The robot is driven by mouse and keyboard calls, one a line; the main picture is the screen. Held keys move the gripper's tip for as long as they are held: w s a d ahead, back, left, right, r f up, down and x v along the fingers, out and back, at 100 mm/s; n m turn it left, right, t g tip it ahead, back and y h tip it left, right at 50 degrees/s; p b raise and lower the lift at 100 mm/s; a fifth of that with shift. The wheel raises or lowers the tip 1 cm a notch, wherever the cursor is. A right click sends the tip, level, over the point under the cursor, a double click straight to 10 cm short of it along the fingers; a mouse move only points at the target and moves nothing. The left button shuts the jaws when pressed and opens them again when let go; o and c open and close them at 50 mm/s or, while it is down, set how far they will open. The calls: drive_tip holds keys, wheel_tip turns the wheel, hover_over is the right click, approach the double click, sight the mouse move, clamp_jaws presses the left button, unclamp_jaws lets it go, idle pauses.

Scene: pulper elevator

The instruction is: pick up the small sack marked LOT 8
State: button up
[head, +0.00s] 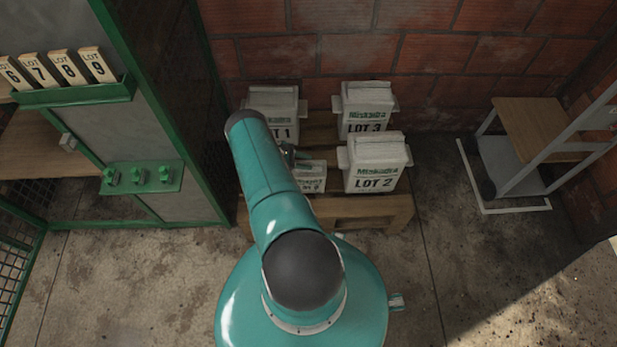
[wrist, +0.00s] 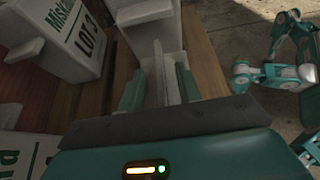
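A small white sack (head: 312,178) stands at the front of a low wooden platform, between larger sacks. My arm partly covers it in the head view, and I cannot read its lot number clearly. In the wrist view a pale sack with an upright top ridge (wrist: 159,72) shows beneath my gripper (wrist: 161,88). My gripper is open, with one green finger on each side of the ridge and visible gaps beside it. In the head view my gripper (head: 290,155) is mostly hidden by my arm, just behind the small sack.
Large sacks LOT 1 (head: 283,112), LOT 3 (head: 365,110) and LOT 2 (head: 375,163) crowd the wooden platform (head: 370,208). Number plates (head: 66,68), one reading LOT 8, stand in a green rack at left. The front floor is clear.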

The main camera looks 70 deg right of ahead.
drive_tip(key=shift+c, duration=0.2)
clamp_jaws()
idle(1.1)
